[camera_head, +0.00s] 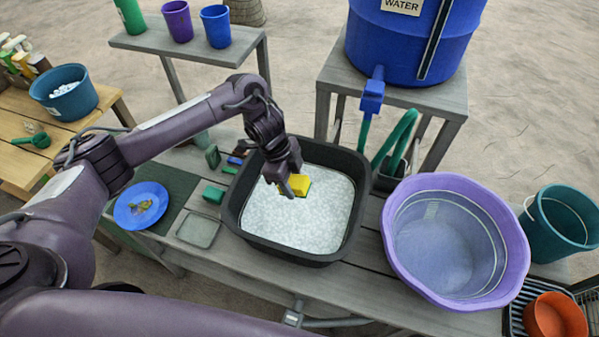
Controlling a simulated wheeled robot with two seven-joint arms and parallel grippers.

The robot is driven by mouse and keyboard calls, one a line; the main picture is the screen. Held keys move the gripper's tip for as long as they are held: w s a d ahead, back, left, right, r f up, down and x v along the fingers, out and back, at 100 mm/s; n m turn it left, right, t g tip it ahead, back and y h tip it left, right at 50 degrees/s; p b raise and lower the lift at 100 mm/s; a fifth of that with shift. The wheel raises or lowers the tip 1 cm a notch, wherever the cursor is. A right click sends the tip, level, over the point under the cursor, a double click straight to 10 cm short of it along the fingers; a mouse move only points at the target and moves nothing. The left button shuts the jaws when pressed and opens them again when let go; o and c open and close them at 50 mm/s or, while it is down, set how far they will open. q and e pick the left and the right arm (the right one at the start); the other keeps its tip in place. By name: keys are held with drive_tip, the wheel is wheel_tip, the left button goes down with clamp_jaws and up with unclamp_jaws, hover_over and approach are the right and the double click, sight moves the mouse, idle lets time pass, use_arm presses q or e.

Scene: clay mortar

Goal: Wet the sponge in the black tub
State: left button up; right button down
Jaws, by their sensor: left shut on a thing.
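The black tub (355,224) stands on the grey bench in the middle of the head view, filled with a whitish, foamy-looking content. The sponge (301,184), yellow with a darker green edge, is inside the tub's outline, over the white surface. My left gripper (293,187) reaches in over the tub's far left rim and is shut on the sponge. Part of the sponge is hidden by the fingers. I cannot tell whether the sponge touches the white surface. My right gripper is not in view.
A large purple basin (512,235) stands right of the tub. A blue water barrel (408,40) with a tap stands behind it. A blue plate (141,205) and a small grey tray (199,230) lie to the left.

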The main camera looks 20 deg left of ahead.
use_arm(q)
drive_tip(key=shift+a+f+b, duration=0.15)
drive_tip(key=shift+f+b, duration=0.4)
drive_tip(key=shift+f, duration=0.15)
wheel_tip(320, 180, down, 16)
drive_tip(key=b, duration=1.5)
drive_tip(key=shift+f, duration=0.15)
wheel_tip(320, 180, up, 17)
drive_tip(key=p, duration=1.5)
drive_tip(key=shift+p, duration=0.35)
drive_tip(key=shift+f, duration=0.15)
